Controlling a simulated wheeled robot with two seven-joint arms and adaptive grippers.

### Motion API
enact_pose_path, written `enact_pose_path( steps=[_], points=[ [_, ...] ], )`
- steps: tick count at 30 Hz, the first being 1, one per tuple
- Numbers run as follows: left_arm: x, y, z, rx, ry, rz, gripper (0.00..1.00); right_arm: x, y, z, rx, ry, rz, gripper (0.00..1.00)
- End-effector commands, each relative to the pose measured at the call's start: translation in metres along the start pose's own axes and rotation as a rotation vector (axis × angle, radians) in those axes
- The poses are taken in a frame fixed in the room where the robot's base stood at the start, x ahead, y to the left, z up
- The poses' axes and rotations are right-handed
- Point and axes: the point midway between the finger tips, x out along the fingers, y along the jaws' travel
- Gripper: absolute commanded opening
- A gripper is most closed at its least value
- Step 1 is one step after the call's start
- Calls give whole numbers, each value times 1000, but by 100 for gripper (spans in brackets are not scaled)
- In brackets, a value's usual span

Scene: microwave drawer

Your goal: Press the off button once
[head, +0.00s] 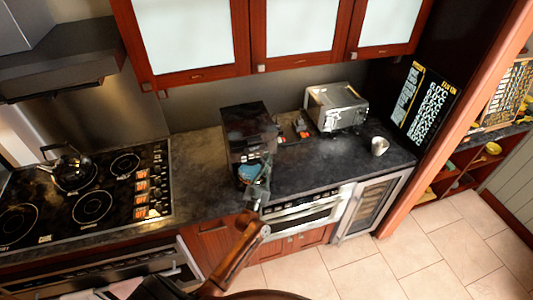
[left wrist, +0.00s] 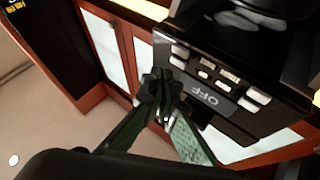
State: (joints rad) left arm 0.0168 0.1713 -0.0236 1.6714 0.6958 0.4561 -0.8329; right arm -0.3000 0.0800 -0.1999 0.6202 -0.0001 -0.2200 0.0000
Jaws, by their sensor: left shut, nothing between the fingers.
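A black box-shaped machine (head: 248,125) stands on the dark counter in the head view. In the left wrist view, its front panel (left wrist: 235,75) appears upside down. The panel carries several small pale buttons and a larger grey key marked OFF (left wrist: 205,101). My left gripper (head: 262,178) is in front of the machine in the head view. In the left wrist view, the gripper (left wrist: 158,85) has its fingers together and empty, beside the panel's edge near the OFF key. I cannot tell whether the fingertips touch the panel. My right gripper is not in view.
A stove (head: 90,195) with a kettle (head: 68,168) is at the left. A silver toaster oven (head: 337,106) and a pale cup (head: 379,146) stand right of the machine. Cabinets (head: 295,30) hang above; an oven front (head: 300,211) lies below the counter.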

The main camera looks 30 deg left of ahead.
Motion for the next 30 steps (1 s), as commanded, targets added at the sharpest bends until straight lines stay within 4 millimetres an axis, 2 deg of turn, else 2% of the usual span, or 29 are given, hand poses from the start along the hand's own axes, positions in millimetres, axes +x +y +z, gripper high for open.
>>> enact_pose_path(
  steps=[15, 30],
  points=[
    [-31, 22, -24, -2, -2, 0, 0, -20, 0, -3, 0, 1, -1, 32],
    [-33, 24, -24, -1, 0, 0, 0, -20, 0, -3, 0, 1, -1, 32]
  ],
)
